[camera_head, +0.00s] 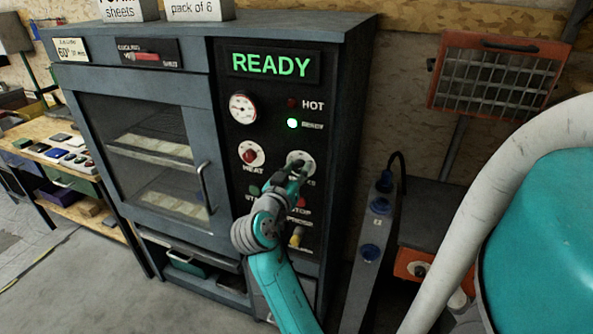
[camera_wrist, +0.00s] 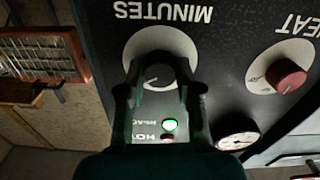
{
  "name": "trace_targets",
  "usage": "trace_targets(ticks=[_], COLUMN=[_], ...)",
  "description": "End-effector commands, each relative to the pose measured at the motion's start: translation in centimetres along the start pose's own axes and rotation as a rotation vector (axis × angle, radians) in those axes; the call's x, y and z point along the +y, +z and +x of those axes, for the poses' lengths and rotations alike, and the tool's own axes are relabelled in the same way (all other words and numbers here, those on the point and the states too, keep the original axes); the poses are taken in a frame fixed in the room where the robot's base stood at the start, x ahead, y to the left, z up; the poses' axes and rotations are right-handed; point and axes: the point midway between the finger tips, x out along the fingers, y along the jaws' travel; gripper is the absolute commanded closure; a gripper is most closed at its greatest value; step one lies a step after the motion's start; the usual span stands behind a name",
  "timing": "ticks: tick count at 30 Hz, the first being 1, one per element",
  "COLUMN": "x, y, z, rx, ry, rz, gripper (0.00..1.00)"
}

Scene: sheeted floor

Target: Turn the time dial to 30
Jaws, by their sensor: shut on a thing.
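The time dial (camera_head: 302,158) is on the oven's black control panel, right of the red heat knob (camera_head: 252,155). In the wrist view, which is upside down, its pale round plate (camera_wrist: 139,44) is labelled MINUTES and a dark grey knob (camera_wrist: 158,72) sits at its middle. My gripper (camera_head: 293,172) reaches up to the dial from below. In the wrist view my gripper (camera_wrist: 160,78) is shut on the knob, one finger on each side. The fingers hide parts of the plate, and I cannot read the setting.
The display (camera_head: 270,66) reads READY and the green lamp (camera_head: 292,123) is lit. A stop button (camera_head: 301,202) and a yellow switch (camera_head: 295,238) sit below the dial, close to my arm. The oven door handle (camera_head: 205,187) is left of the panel. A grey post (camera_head: 375,235) stands right of the oven.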

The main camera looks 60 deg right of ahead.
Motion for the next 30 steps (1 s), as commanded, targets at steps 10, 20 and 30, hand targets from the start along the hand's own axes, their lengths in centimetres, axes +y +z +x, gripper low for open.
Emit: trace_targets(ticks=[10,20,30], x=[-0.05,-0.10,-0.15], y=[0.01,0.04,0.07], z=[0.00,-0.01,-0.01], rx=[0.000,0.000,0.000], ry=[0.000,-0.001,-0.001], rz=[-0.170,-0.476,-0.776], gripper=[1.00,1.00,1.00])
